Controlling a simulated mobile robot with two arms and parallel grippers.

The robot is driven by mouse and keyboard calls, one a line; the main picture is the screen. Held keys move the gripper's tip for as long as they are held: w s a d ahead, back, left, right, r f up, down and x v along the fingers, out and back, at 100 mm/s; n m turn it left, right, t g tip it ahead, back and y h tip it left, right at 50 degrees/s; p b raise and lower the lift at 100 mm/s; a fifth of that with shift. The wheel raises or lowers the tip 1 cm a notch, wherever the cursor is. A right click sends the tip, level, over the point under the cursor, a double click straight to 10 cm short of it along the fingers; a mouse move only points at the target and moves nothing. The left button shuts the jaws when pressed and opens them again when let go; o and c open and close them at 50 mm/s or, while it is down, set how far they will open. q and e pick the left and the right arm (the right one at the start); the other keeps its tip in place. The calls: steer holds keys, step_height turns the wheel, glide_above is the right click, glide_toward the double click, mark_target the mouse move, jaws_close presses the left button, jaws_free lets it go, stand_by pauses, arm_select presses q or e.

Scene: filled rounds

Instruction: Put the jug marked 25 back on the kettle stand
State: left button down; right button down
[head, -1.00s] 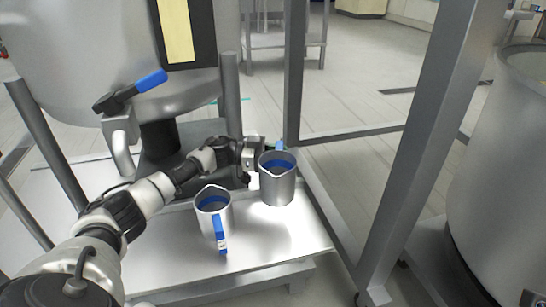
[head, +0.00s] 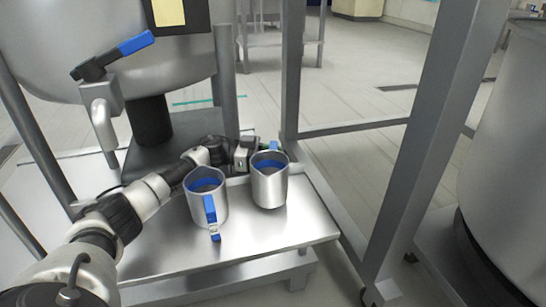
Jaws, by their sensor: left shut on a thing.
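Two grey metal jugs with blue handles and blue bands inside show on a low steel stand (head: 262,243). The left jug (head: 207,203) stands near the front, its handle and a small tag facing me. The right jug (head: 269,187) is upright, with its handle at the far side, mostly hidden. I cannot read a number on either jug. My left gripper (head: 257,150) is shut at the back of the right jug, by its handle; the jug hides the fingertips. I cannot tell whether this jug touches the stand. My right gripper is not in view.
A large steel kettle (head: 50,60) with a blue-handled valve (head: 115,58) rises behind the stand. A grey frame post (head: 420,150) stands to the right, and another big vessel (head: 510,150) beyond it. The stand's front right is clear.

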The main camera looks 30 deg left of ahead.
arm_select(q)
steer(key=shift+f, duration=0.15)
stand_by(0.4)
steer(key=c, duration=1)
jaws_free()
steer(key=shift+a, duration=0.15)
